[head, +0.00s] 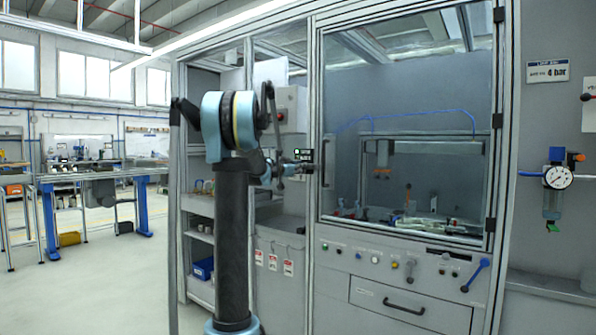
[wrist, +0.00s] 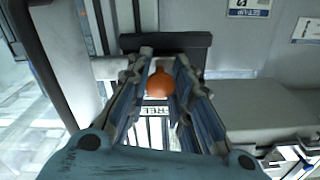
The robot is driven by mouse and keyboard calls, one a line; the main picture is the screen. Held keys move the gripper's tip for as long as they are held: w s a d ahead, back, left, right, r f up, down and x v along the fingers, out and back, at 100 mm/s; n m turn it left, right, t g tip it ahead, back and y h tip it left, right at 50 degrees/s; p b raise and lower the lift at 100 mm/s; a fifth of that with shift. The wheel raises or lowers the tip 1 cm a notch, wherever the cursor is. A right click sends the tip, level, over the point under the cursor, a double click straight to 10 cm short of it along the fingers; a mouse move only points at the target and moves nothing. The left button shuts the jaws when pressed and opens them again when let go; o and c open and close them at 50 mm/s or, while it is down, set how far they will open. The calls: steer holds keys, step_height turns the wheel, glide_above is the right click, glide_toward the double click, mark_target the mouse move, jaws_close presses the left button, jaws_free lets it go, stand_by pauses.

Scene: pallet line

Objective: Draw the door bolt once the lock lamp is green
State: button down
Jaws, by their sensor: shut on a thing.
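An orange-red round knob (wrist: 160,84), which I take to be the door bolt's handle, sits between the fingers of my gripper (wrist: 160,92) in the wrist view. The fingers are closed on it from both sides. A dark bar (wrist: 185,42) lies just behind it. In the head view my gripper (head: 292,167) is at the left post of the glazed door (head: 400,190), and the knob is hidden there. A small dark box (head: 303,155) at that post shows a small greenish light; it is too small to tell if it is the lock lamp. The door looks closed.
A dark door handle (head: 327,162) is right of my gripper. Below the door are a control panel (head: 345,258) with buttons, a drawer handle (head: 403,306) and a blue lever (head: 475,275). A pressure gauge (head: 558,177) hangs at right. Open floor (head: 110,285) lies at left.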

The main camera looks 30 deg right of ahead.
steer(key=shift+w+a+r, duration=0.1)
steer(key=shift+w+a, duration=0.2)
steer(key=shift+w, duration=0.35)
steer(key=shift+w+a+f, duration=0.1)
steer(key=shift+w+a, duration=0.15)
steer(key=shift+w, duration=0.45)
steer(key=shift+w+a+r, duration=0.1)
steer(key=shift+w+a, duration=0.2)
steer(key=shift+w, duration=0.35)
steer(key=c, duration=1.4)
jaws_free()
steer(key=shift+w, duration=0.1)
steer(key=v, duration=1.2)
